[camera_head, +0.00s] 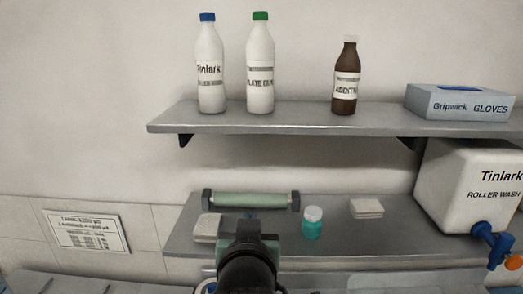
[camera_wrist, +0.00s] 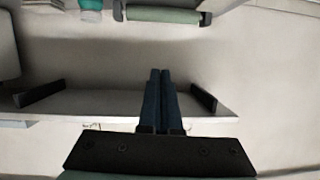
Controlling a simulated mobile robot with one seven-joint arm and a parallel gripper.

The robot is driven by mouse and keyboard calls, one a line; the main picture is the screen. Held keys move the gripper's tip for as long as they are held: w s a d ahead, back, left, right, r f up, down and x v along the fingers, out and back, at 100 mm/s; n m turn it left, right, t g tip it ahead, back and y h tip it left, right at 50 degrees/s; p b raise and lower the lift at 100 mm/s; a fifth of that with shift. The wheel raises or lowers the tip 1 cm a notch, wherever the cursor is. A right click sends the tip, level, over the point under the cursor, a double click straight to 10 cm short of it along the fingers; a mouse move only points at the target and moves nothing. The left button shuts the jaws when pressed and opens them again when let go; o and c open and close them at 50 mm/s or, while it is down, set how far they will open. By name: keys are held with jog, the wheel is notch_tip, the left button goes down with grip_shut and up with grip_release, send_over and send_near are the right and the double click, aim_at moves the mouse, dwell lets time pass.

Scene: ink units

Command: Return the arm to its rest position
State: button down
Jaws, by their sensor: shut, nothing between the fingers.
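My gripper (camera_wrist: 160,75) shows in the wrist view with its two dark blue fingers side by side, shut and empty. In the head view my arm rises from the bottom middle, in front of the lower shelf (camera_head: 390,240), and mostly hides the gripper. The fingers are apart from the green roller (camera_head: 250,200), which lies on the lower shelf between dark end blocks. The roller also shows at the top of the wrist view (camera_wrist: 162,15), which looks upside down.
The upper shelf (camera_head: 300,117) holds two white bottles (camera_head: 210,75), a brown bottle (camera_head: 346,85) and a glove box (camera_head: 460,103). The lower shelf holds a teal jar (camera_head: 312,226), pale pads (camera_head: 366,208) and a white tank (camera_head: 465,185) with a tap.

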jog(key=s+d+r+t+b, duration=0.2)
jog(key=s+r+t+b, duration=1)
jog(key=s+r, duration=0.5)
notch_tip(320, 180, up, 3)
jog(key=shift+t+b, duration=0.3)
jog(key=shift+t, duration=0.1)
jog(key=shift+f, duration=0.15)
